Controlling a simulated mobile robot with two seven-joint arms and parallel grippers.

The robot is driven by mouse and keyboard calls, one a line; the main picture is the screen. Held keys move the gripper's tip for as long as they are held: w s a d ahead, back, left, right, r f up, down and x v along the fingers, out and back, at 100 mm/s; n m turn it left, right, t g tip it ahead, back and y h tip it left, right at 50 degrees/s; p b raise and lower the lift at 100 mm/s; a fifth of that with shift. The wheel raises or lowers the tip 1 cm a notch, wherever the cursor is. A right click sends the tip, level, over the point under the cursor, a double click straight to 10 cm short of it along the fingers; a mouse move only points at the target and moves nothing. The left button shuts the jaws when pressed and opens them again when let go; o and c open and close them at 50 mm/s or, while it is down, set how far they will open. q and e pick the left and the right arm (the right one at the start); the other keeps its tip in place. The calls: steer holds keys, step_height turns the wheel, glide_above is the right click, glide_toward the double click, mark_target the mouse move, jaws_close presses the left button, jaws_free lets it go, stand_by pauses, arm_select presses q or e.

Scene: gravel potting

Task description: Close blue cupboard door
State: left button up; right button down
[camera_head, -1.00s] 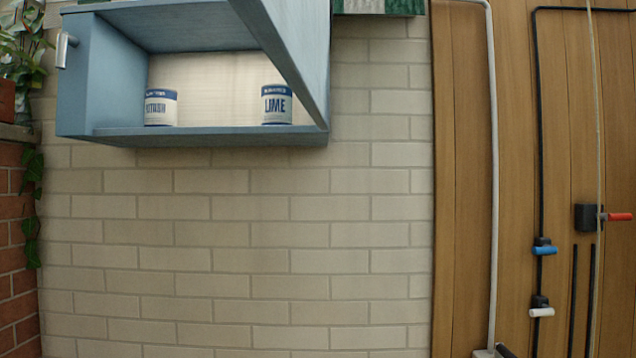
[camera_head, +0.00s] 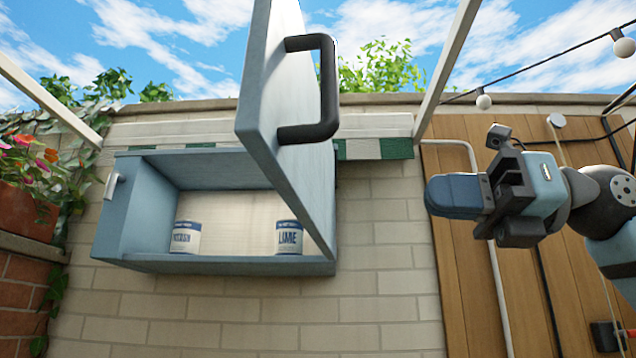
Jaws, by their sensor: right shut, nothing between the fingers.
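The blue cupboard (camera_head: 150,215) hangs on the brick wall, left of centre in the head view. Its blue door (camera_head: 262,80) is hinged on the right side and stands wide open, swung out toward me. A dark handle (camera_head: 327,90) sits on the door's outer face. Inside are a potash tin (camera_head: 185,238) and a lime tin (camera_head: 289,237). My right gripper (camera_head: 440,197) is shut and empty, to the right of the door and apart from it, pointing left. My left gripper is not in view.
A metal catch (camera_head: 113,186) is on the cupboard's left side. A flower planter (camera_head: 28,207) is at far left. A wooden panel (camera_head: 470,270) with pipes is at right. White beams (camera_head: 447,65) and string lights (camera_head: 483,101) hang above. The space between gripper and door is free.

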mark_target(290, 166)
steer(key=s+r+t, duration=0.1)
steer(key=s+r, duration=0.2)
steer(key=s, duration=0.1)
steer(key=shift+n+h, duration=0.3)
steer(key=shift+h, duration=0.1)
steer(key=a+p, duration=0.1)
steer(key=a, duration=0.3)
steer(key=w+a+p, duration=0.1)
steer(key=a, duration=0.3)
steer(key=a+p, duration=0.2)
steer(key=a, duration=0.2)
steer(key=shift+w+r, duration=0.1)
steer(key=shift+w, duration=0.25)
steer(key=shift+w+a, duration=0.1)
steer(key=shift+a, duration=0.55)
steer(key=shift+f+t, duration=0.2)
steer(key=shift+t, duration=0.2)
